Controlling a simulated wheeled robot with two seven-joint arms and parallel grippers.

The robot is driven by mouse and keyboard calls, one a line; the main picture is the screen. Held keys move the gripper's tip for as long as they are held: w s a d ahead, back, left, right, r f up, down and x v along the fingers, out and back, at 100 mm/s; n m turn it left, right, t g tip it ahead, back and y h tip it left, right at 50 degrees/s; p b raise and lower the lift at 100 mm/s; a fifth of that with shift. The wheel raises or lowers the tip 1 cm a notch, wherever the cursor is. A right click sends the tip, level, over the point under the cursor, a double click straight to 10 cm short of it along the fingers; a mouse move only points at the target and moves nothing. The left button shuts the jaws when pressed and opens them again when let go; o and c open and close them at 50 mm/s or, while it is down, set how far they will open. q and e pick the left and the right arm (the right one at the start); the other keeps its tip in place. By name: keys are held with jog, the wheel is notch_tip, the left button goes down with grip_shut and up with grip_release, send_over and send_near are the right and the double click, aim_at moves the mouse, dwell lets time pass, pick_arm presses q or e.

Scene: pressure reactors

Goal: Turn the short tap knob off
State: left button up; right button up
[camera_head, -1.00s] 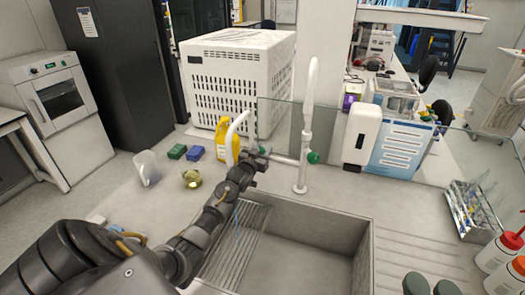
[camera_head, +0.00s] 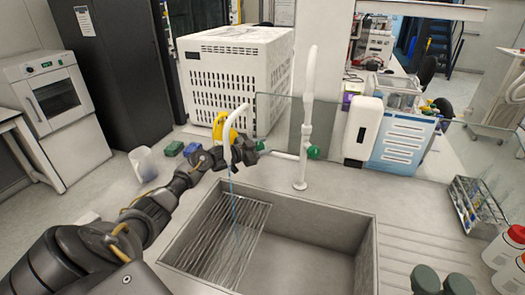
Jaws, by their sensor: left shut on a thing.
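The short tap (camera_head: 236,112) has a white curved spout and stands behind the sink, left of the tall white tap (camera_head: 307,110). A thin bluish stream of water (camera_head: 234,205) runs below it into the sink (camera_head: 310,225). A green knob (camera_head: 261,145) shows at the tip of my left gripper (camera_head: 250,150). The gripper is shut on this short tap knob and hides most of it and the tap's lower part. Another green knob (camera_head: 314,152) is on the tall tap, apart from the gripper. My right gripper is not in view.
A glass panel (camera_head: 272,118) stands behind the taps. A wire rack (camera_head: 220,240) lies in the sink. A bottle rack (camera_head: 478,205) is at the right.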

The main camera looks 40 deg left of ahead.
pick_arm(q)
jog(key=shift+m+g+h+b, duration=0.9)
jog(key=shift+m+h+b, duration=0.15)
jog(key=shift+m, duration=0.45)
jog(key=shift+d, duration=0.1)
jog(key=o, duration=0.7)
jog(key=b+v, duration=0.3)
jog(key=v, duration=0.8)
jog(key=shift+f, duration=0.1)
